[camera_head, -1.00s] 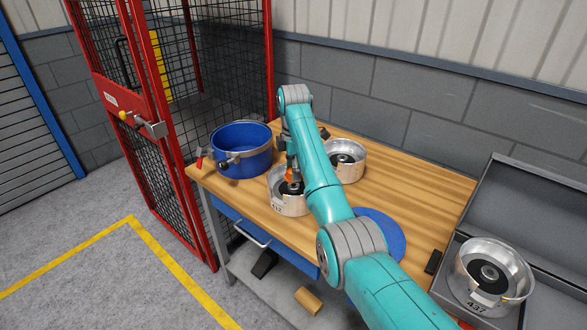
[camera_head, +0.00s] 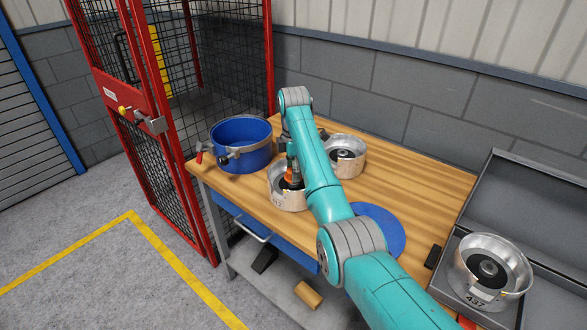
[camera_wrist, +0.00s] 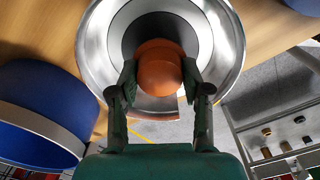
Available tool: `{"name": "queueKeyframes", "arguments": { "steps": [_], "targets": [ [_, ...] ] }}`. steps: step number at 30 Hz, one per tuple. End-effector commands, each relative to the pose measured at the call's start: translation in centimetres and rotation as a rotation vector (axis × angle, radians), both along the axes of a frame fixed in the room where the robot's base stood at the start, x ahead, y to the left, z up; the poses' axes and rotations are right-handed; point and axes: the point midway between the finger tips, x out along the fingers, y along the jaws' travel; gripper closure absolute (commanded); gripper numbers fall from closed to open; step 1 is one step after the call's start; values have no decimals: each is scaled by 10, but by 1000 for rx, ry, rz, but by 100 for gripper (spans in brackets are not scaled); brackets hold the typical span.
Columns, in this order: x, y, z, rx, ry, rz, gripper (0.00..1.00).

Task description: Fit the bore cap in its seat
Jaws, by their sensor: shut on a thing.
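The orange bore cap (camera_wrist: 159,68) is between the two fingers of my gripper (camera_wrist: 160,80) in the wrist view. It is over the dark centre of a silver round housing (camera_wrist: 231,45), and it hides the middle of it. In the head view that housing (camera_head: 289,202) stands near the table's front edge, with the orange cap (camera_head: 296,181) inside its rim outline, just under my gripper (camera_head: 292,172). My arm covers part of the housing. The seat is hidden, so I cannot tell whether the cap touches it.
A blue pot (camera_head: 240,160) with clamps stands left of the housing. A second silver housing (camera_head: 357,164) stands behind to the right. A blue disc (camera_head: 388,226) lies partly under my arm. A third housing (camera_head: 490,275) sits in a grey case (camera_head: 530,190). A red mesh cage (camera_head: 160,125) borders the left.

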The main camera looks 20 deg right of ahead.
Motion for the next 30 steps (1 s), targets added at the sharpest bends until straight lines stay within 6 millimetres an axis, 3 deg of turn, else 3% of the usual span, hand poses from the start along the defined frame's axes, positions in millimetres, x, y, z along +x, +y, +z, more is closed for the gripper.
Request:
{"name": "queueKeyframes", "arguments": {
  "steps": [25, 26, 27, 29, 30],
  "targets": [
    [0, 0, -10, 0, 1, 0, 70],
    [0, 0, -10, 0, 1, 0, 47],
    [0, 0, -10, 0, 1, 0, 37],
    [0, 0, -10, 0, 0, 0, 23],
    [0, 0, -10, 0, 0, 0, 23]
  ]
}}
